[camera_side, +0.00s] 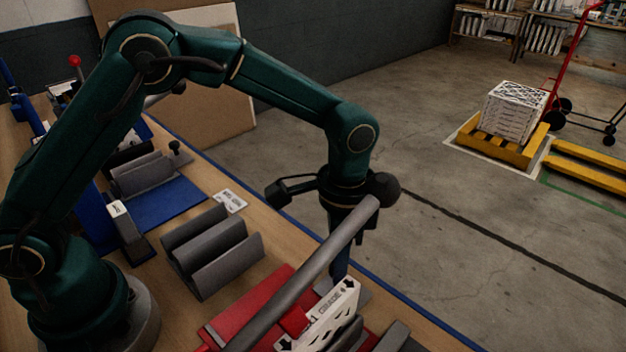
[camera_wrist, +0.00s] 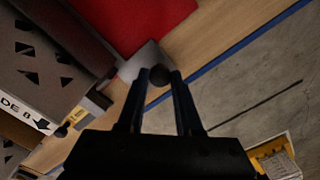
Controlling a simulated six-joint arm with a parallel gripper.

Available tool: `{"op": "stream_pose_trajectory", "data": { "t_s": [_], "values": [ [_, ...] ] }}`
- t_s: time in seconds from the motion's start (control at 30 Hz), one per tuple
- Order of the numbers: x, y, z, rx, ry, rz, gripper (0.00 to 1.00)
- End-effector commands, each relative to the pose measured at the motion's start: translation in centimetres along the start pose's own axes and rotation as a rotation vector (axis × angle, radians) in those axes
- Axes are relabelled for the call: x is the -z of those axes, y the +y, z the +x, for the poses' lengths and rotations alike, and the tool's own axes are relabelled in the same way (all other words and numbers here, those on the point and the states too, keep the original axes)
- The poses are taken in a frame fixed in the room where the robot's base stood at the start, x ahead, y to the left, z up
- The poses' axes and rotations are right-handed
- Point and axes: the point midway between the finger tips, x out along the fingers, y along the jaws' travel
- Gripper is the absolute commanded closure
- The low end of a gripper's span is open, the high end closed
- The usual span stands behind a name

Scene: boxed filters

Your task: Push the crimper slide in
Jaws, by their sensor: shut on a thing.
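In the wrist view my gripper (camera_wrist: 160,76) points down with its two dark fingers on either side of a round dark knob (camera_wrist: 159,77). It is shut on this knob, which sits by a grey block (camera_wrist: 146,58) at the edge of a red surface (camera_wrist: 140,22); these look like the crimper and its slide. In the side view my gripper (camera_side: 339,265) is low beside the red crimper (camera_side: 236,305), partly behind a grey bar (camera_side: 310,266). The fingertips and knob are hidden there. How far in the slide sits I cannot tell.
A white printed filter box (camera_side: 326,316) stands upright by the red crimper; it shows in the wrist view (camera_wrist: 30,70) at left. A grey grooved holder (camera_side: 212,250) stands left on the wooden bench. The blue bench edge (camera_side: 290,222) runs close by, with open floor beyond.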

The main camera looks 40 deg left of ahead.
Motion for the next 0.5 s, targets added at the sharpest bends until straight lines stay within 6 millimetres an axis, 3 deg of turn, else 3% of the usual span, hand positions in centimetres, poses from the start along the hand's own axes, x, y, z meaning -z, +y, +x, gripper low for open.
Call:
{"op": "stream_pose_trajectory", "data": {
  "t_s": [0.17,0.2,0.27,0.5],
  "values": [
    [0.57,0.37,-0.17,-0.006,0.02,0.0,1.0],
    [0.58,0.38,-0.16,-0.006,0.021,0.001,0.58],
    [0.55,0.36,-0.15,-0.006,0.02,0.001,0.36],
    [0.35,0.28,-0.07,-0.006,0.013,0.0,0.36]
  ]
}}
